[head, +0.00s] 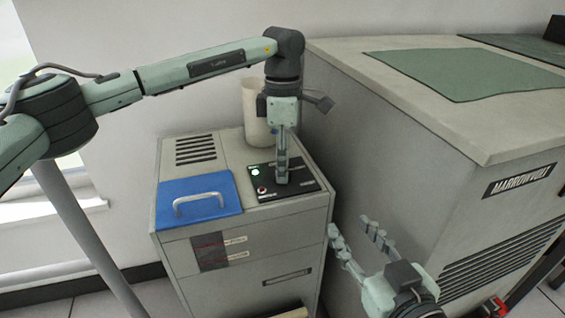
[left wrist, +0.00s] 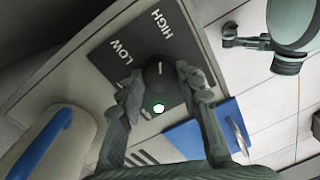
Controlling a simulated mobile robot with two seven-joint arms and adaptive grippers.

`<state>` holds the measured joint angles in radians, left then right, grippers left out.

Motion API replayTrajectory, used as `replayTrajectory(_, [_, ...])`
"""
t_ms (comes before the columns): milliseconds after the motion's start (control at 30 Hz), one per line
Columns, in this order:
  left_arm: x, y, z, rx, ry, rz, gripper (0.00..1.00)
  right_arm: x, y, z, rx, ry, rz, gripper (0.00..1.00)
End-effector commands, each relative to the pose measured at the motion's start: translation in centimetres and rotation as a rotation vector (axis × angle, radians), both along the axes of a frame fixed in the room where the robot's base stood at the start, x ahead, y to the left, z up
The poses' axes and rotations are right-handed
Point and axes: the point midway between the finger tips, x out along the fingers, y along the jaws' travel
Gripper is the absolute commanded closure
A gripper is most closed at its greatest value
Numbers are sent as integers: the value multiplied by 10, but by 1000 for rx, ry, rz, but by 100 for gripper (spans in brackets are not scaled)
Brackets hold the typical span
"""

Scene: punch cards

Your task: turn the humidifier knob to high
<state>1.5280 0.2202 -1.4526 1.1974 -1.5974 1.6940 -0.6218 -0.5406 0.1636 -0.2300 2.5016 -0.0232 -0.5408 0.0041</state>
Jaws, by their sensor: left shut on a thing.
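The humidifier is a grey cabinet (head: 240,242) with a black control panel (head: 305,187) on top. In the left wrist view the panel (left wrist: 112,73) carries the words LOW and HIGH and a dark knob (left wrist: 156,76). A short pale mark shows on the knob's upper side, towards HIGH. My left gripper (head: 282,182) points down onto the panel. In the left wrist view its fingers (left wrist: 158,86) stand on both sides of the knob, shut on it. In the head view the gripper hides the knob. My right gripper (head: 351,226) is open and empty, right of the cabinet.
A lit green lamp (left wrist: 158,107) sits beside the knob. A blue lid (head: 198,199) with a handle is left of the panel, and a pale cylinder (head: 255,112) stands behind. A large grey machine (head: 420,160) stands close on the right.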

Motion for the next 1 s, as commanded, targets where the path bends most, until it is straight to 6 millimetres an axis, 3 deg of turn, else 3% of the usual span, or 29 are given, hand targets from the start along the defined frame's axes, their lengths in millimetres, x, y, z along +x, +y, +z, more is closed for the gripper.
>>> replayTrajectory(133, [1,0,1,1,-2,-1,94,0,0,0,0,-1,0,60])
replayTrajectory(167, [1,0,1,1,-2,-1,62,0,0,0,0,-1,0,60])
replayTrajectory(300, [1,0,1,0,-2,0,45,0,0,0,1,-2,0,60])
replayTrajectory(667, [1,0,5,0,-2,0,45,0,2,-1,0,0,4,60])
replayTrajectory(767, [2,0,18,0,-3,0,45,0,1,-1,0,-1,3,60])
replayTrajectory(1000, [5,-1,68,-1,-5,0,45,0,1,0,1,-2,2,60])
